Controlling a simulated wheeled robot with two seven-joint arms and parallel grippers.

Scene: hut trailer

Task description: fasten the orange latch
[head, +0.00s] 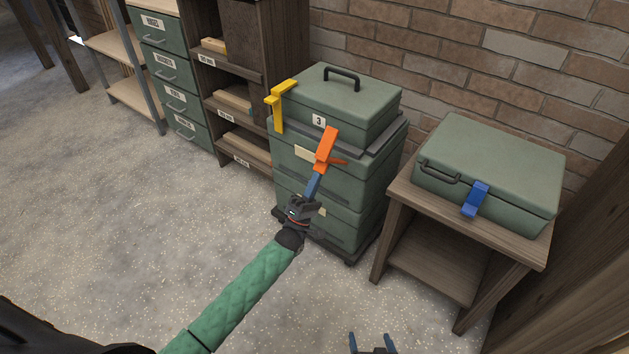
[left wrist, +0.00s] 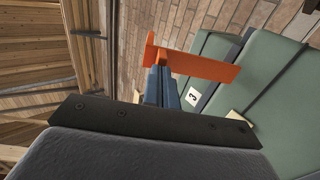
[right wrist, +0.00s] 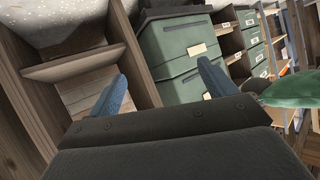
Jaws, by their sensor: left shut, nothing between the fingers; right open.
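The orange latch (head: 326,147) is on the front of the green stacked case (head: 345,192), by the lid (head: 345,105) marked 3. I cannot tell if it is fastened. My left gripper (head: 317,180) is shut and empty, with its blue fingertips at the latch's lower end. In the left wrist view the orange latch (left wrist: 200,66) lies across the tips of the shut fingers (left wrist: 160,84); whether they touch is unclear. My right gripper (head: 371,341) is open and empty at the bottom of the head view; its spread fingers also show in the right wrist view (right wrist: 164,88).
A yellow latch (head: 279,100) is at the lid's left edge, and a black handle (head: 342,72) tops the lid. To the right, a wooden side table (head: 402,199) bears a green case (head: 500,165) with a blue latch (head: 475,199). Drawers and shelves stand left. The floor in front is clear.

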